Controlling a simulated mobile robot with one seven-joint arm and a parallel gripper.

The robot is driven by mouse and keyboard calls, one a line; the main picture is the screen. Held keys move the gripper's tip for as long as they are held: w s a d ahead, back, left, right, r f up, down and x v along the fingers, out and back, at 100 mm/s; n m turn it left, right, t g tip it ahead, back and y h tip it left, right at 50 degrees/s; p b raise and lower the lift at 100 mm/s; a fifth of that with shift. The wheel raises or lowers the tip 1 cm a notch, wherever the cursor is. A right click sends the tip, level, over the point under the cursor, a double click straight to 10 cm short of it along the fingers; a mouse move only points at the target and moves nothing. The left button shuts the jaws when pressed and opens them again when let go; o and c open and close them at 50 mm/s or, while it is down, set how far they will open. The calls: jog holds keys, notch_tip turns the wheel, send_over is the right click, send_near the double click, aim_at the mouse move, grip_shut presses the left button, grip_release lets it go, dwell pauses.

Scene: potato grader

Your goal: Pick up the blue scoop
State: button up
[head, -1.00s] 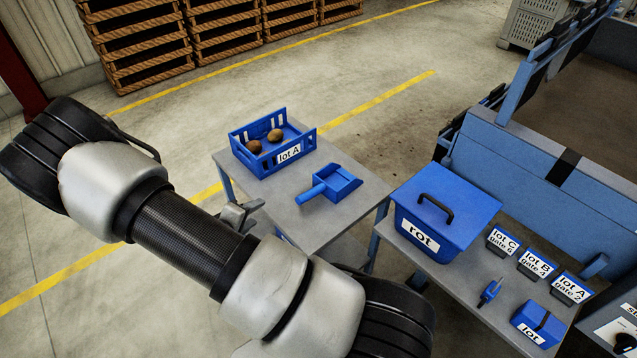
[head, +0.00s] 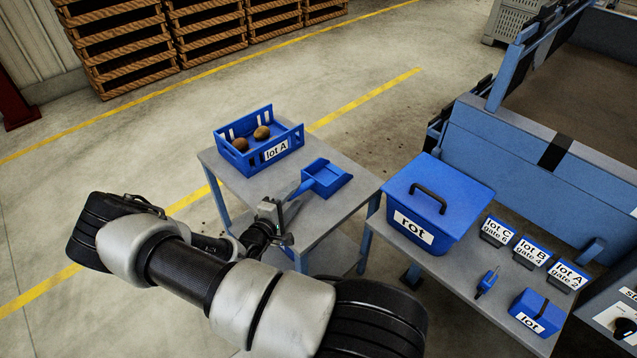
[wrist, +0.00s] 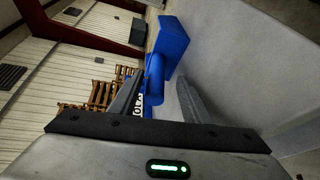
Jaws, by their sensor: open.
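The blue scoop (head: 333,180) lies on the small grey table, its pan toward the right and its handle toward my gripper. My gripper (head: 292,198) is open at the table's front left edge, close to the handle end. In the wrist view the scoop (wrist: 173,42) is ahead, and its handle shows between the open fingers (wrist: 162,82). I cannot tell how far the handle reaches in between them. Part of the handle is hidden by a finger in the head view.
A blue crate (head: 284,154) labelled lot A, with two potatoes (head: 262,132), stands behind the scoop. A lidded blue rot bin (head: 460,205) stands on the neighbouring table at right. The grey table top (head: 345,212) is clear in front of the scoop.

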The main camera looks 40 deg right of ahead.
aim_at(304, 187)
jog(key=shift+r+x, duration=0.15)
jog(key=shift+x, duration=1.3)
jog(key=shift+r+x, duration=0.2)
jog(key=shift+x, duration=1.3)
jog(key=shift+s+d, duration=0.15)
grip_shut()
